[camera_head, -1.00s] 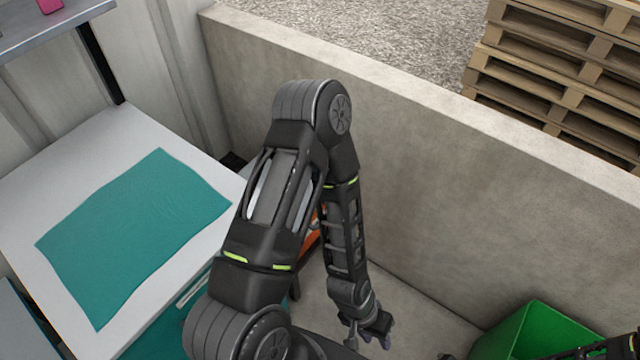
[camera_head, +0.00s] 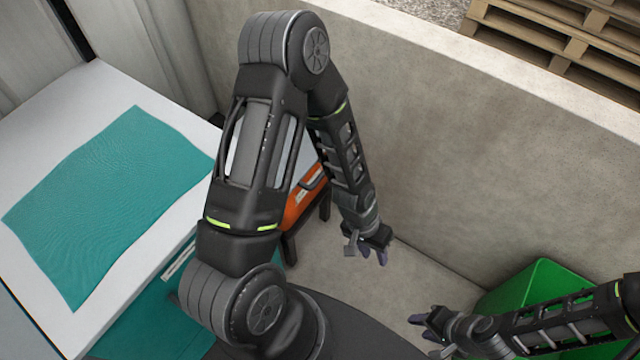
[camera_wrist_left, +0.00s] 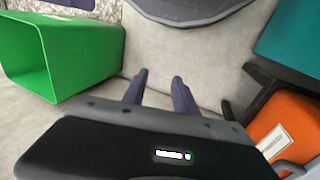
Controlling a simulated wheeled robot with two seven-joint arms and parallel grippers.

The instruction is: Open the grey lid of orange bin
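An orange bin (camera_head: 301,202) stands against the wall on a dark stand, largely hidden behind my left arm in the head view. Its orange side with a white label also shows at the right of the left wrist view (camera_wrist_left: 291,125). I cannot make out its grey lid. My left gripper (camera_head: 383,256) hangs to the right of the bin, apart from it. In the left wrist view its two fingers (camera_wrist_left: 158,83) are spread with nothing between them. My right gripper (camera_head: 414,325) is at the lower right, in front of the green bin; its fingers are too small to judge.
A green open bin (camera_head: 541,283) stands at the right; it also shows in the left wrist view (camera_wrist_left: 85,60). A white-topped table with a teal mat (camera_head: 105,200) is at the left. A concrete wall (camera_head: 440,150) closes the back. The floor between is clear.

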